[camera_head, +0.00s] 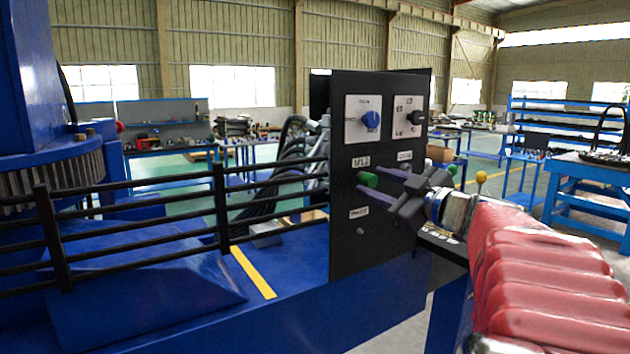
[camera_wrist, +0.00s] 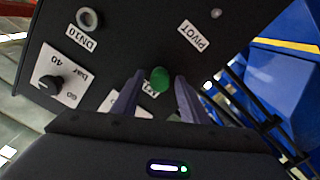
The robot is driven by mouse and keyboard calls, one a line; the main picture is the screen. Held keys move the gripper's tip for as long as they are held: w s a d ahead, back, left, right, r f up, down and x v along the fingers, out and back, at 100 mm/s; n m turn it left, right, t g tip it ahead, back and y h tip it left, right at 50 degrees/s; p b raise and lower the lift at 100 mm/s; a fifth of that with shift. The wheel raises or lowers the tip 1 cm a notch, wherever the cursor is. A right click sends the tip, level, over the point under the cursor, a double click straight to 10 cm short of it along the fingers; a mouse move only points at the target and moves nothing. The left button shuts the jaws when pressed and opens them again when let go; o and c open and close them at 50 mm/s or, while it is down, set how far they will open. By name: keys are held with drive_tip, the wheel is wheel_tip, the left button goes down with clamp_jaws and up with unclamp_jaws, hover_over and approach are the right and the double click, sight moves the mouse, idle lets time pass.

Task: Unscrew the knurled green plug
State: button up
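The green plug (camera_head: 368,179) sticks out of the face of a black upright panel (camera_head: 350,255), below a white label that reads M12. In the wrist view the plug (camera_wrist: 159,78) is a round green head between my two fingers. My gripper (camera_head: 374,182) is open, with its greyish-purple fingers pointing at the panel. In the wrist view my gripper (camera_wrist: 158,75) shows a gap on both sides of the plug, and neither finger seems to touch it. I cannot tell how far the fingertips reach along the plug. The plug's knurling is too small to make out.
The panel also bears a blue knob (camera_head: 371,119), a black knob (camera_head: 416,117), a PIVOT label (camera_head: 358,212) and a DN10 label (camera_wrist: 80,38) near a round metal fitting (camera_wrist: 90,20). A black railing (camera_head: 218,205) runs left of the panel over a blue deck (camera_head: 310,300).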

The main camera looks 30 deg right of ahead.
drive_tip(key=shift+m, duration=1.8)
drive_tip(key=m, duration=0.2)
drive_tip(key=shift+m, duration=1.6)
drive_tip(key=m, duration=0.3)
drive_tip(key=shift+m, duration=1.1)
drive_tip(key=shift+m, duration=0.3)
